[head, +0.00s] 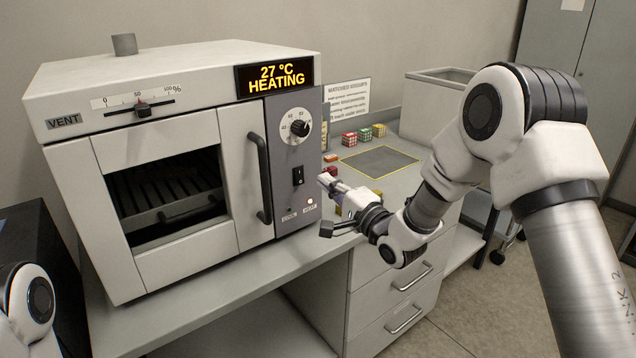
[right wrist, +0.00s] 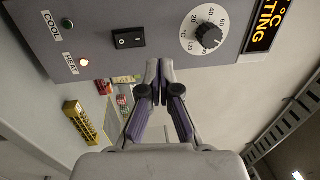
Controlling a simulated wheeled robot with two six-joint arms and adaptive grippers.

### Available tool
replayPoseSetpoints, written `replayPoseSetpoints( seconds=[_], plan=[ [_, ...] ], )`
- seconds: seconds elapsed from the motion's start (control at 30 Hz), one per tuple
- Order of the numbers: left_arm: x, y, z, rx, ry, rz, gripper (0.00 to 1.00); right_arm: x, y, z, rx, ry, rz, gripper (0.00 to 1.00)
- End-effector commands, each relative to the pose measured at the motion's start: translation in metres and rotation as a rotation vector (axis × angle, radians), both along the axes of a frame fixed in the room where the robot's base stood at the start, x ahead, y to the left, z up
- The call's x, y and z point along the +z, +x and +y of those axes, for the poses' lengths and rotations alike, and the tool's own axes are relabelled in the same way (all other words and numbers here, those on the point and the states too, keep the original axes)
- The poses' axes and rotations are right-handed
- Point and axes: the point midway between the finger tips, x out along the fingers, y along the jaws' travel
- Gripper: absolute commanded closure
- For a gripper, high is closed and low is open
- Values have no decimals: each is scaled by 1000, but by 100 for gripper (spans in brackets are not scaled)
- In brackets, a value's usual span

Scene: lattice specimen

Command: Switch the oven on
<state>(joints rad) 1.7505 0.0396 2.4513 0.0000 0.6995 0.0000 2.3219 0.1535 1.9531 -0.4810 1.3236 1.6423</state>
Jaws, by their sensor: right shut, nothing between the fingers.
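The white oven (head: 225,150) stands on the bench with its door closed. Its display (head: 274,77) reads "27 °C HEATING". On the grey control panel are a dial (head: 299,128), a black rocker switch (head: 298,175) below it, and a lit lamp (head: 310,202) by the HEAT label. The right wrist view also shows the rocker switch (right wrist: 128,38), the dial (right wrist: 207,35) and the glowing HEAT lamp (right wrist: 84,62). My right gripper (head: 325,180) is shut and empty, just right of the panel near switch height. Its fingertips (right wrist: 160,70) look apart from the switch. My left gripper is out of view.
Small coloured lattice cubes (head: 349,138) and a yellow-edged dark mat (head: 380,161) lie on the bench right of the oven. A sign (head: 347,102) and a grey bin (head: 437,103) stand behind. A vent slider (head: 142,109) is on the oven's upper front.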

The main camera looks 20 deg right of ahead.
Motion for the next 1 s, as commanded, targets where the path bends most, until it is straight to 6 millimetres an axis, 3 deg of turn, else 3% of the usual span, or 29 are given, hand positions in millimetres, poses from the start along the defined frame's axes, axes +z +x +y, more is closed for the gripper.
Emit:
replayPoseSetpoints(
  seconds=[0.2,0.33,1.0],
  plan=[
    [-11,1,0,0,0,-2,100,2,-44,-16,0,4,2,100],
    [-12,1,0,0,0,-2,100,5,-60,-22,-1,3,2,100],
    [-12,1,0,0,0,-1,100,6,-64,-23,0,-1,2,100]
  ],
)
